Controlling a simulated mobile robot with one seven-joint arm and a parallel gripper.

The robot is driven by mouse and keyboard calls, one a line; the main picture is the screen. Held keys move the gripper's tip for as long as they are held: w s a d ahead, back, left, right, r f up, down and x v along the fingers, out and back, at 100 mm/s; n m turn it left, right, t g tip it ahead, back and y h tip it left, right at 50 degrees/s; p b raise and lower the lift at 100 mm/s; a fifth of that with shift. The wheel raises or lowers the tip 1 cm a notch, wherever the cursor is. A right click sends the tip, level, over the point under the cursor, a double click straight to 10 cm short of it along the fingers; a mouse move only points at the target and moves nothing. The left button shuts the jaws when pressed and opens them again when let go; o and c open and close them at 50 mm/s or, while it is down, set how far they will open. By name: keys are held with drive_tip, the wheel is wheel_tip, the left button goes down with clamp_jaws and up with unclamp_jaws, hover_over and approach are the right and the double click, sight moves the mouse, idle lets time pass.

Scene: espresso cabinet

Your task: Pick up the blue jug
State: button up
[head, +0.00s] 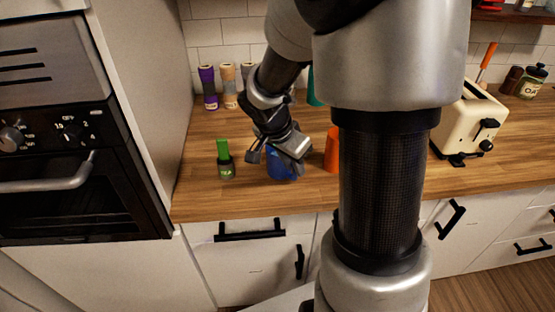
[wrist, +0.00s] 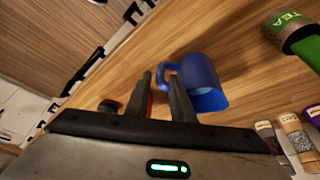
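The blue jug (head: 280,169) stands on the wooden counter, partly hidden behind my gripper (head: 279,158) in the head view. In the wrist view the blue jug (wrist: 203,72) is beyond and to the right of my fingers, its handle turned toward them. My gripper (wrist: 159,74) is open, with a visible gap between its two dark fingers. The right fingertip overlaps the handle in the picture; I cannot tell whether it touches. Nothing is held between the fingers.
Several spice jars (head: 209,88) line the back wall. A cream toaster (head: 468,118) is farther right. The counter's front strip is clear.

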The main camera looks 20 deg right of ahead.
sight(295, 181)
drive_tip(key=x, duration=0.3)
drive_tip(key=shift+f, duration=0.2)
drive_tip(key=shift+c, duration=0.5)
clamp_jaws()
drive_tip(key=shift+r, duration=0.15)
